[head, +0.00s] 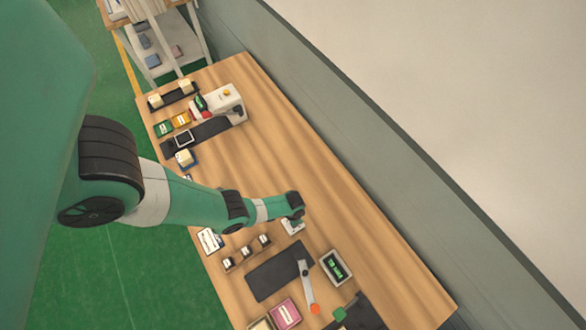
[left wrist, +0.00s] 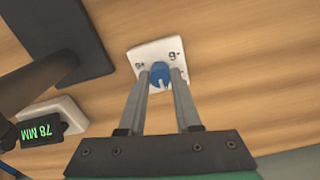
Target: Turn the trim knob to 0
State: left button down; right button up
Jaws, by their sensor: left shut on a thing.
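A small white box (left wrist: 150,52) carries the blue trim knob (left wrist: 160,74) and stands on the wooden table, in the middle of the left wrist view. The knob has a pale pointer mark. Small dark marks are printed on the box, too small to read surely. My left gripper (left wrist: 161,78) is shut on the knob, one finger on each side. In the head view the white box (head: 292,228) shows below my left gripper (head: 294,213), and the knob is hidden there. My right gripper is in neither view.
A display with green digits (left wrist: 40,131) stands nearby, seemingly reading 78 MM; it also shows in the head view (head: 336,267). The table's right side is clear.

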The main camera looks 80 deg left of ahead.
pick_arm(q)
jog(key=c, duration=0.6)
grip_release()
